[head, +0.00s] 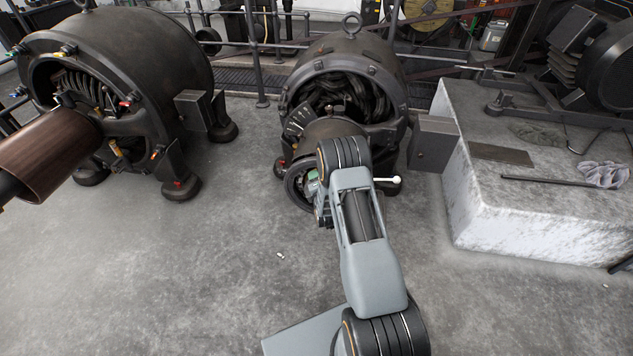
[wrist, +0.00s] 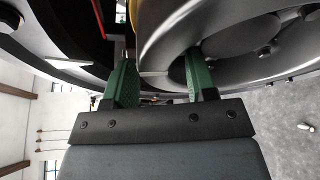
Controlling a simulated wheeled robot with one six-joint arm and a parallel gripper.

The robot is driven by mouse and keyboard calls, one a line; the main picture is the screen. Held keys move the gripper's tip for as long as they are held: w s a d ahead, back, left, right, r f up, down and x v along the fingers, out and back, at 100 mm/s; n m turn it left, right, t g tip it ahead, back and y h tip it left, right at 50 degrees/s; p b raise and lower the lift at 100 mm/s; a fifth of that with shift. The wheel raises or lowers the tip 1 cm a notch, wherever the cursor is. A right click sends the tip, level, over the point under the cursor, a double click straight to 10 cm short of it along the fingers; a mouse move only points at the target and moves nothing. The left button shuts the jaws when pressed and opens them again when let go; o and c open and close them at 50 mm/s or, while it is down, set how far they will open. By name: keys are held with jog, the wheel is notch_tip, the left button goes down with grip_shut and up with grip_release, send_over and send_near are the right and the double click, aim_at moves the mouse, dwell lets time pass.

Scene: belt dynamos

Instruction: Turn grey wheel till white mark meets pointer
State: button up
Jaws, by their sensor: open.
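The grey wheel (head: 297,186) is on the front of the middle dynamo (head: 365,75), partly hidden by my arm in the head view. In the wrist view the wheel (wrist: 190,40) fills the upper right, with a wide smooth rim and bolts further in. My gripper (wrist: 158,80) is open, its green fingers on either side of the rim: one outside it, one in the wheel's opening. I cannot tell whether either touches. A thin pale line, perhaps the white mark (wrist: 154,73), crosses the rim between the fingers. I cannot make out the pointer for sure.
A second dynamo (head: 120,70) with a brown shaft cylinder (head: 50,155) stands at the left. A pale stone block (head: 530,220) with a rod and a rag stands at the right. The concrete floor (head: 190,270) in front is mostly clear. Railings stand behind.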

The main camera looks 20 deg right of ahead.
jog(key=shift+s+r, duration=0.1)
jog(key=p+v, duration=0.3)
jog(key=v, duration=1)
jog(key=shift+s, duration=0.3)
jog(key=shift+c, duration=0.3)
